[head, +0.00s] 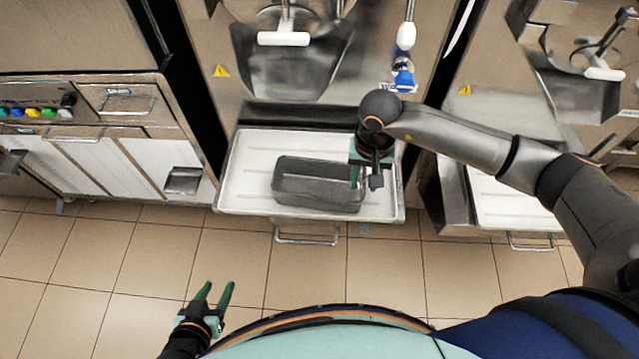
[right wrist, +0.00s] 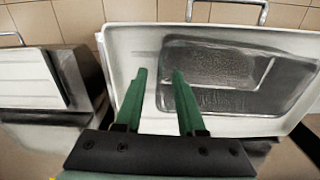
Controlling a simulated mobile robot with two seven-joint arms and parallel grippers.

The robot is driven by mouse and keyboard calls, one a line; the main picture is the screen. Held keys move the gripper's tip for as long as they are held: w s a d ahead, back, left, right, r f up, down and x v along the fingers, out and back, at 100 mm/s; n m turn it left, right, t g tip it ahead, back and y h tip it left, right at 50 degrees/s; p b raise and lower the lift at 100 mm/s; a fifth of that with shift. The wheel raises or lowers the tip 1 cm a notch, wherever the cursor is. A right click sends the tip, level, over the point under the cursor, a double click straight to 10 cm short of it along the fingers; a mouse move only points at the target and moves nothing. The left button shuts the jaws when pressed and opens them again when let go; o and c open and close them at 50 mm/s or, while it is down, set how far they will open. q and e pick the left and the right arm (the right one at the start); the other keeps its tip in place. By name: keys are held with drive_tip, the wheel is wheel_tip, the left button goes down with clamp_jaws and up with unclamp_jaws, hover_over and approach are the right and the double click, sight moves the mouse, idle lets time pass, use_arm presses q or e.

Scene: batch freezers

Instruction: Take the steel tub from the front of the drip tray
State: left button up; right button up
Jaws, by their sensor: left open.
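The steel tub (head: 305,190) is a dark grey rectangular pan. It sits on the front of the white drip tray (head: 243,165), under the middle machine. My right gripper (head: 357,174) points down at the tub's right end. In the right wrist view the open right gripper (right wrist: 159,72) has one finger over the tub (right wrist: 220,62) side and one over bare tray (right wrist: 128,45), with the tub's end wall between them. I cannot tell how deep the fingertips reach. My left gripper (head: 217,292) is open and empty, low over the floor, well apart from the tub.
A tray handle (head: 306,240) sticks out at the front. A white-handled dispensing chute (head: 290,70) and a blue-and-white nozzle (head: 403,75) hang above the tray. Another machine with its own tray (head: 510,205) stands at the right. The tiled floor in front is clear.

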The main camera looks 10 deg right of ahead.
drive_tip(key=shift+a+f, duration=0.1)
drive_tip(key=shift+f, duration=0.7)
drive_tip(key=shift+c, duration=0.4)
clamp_jaws()
idle(0.4)
